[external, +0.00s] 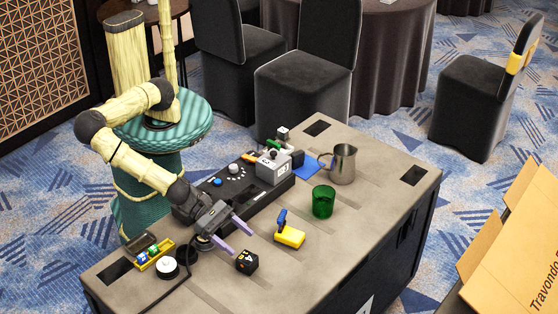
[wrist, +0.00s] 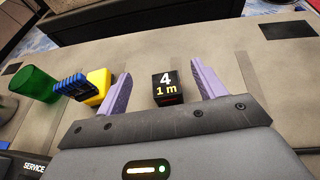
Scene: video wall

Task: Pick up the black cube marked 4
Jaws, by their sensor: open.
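In the external view the cube (external: 247,262) lies near the table's front edge, just in front of my gripper (external: 236,238). My gripper is open, its two purple fingers apart and empty. In the wrist view the gripper (wrist: 163,90) has one finger on each side of the cube's image, with visible gaps. I cannot tell whether the fingers are down at the cube's height.
A yellow block with a blue part (external: 289,236) and a green cup (external: 323,201) stand to the right. A metal pitcher (external: 340,164) is farther back. A black panel (external: 236,188) lies behind. A white round item (external: 167,267) and yellow tray (external: 154,257) are left.

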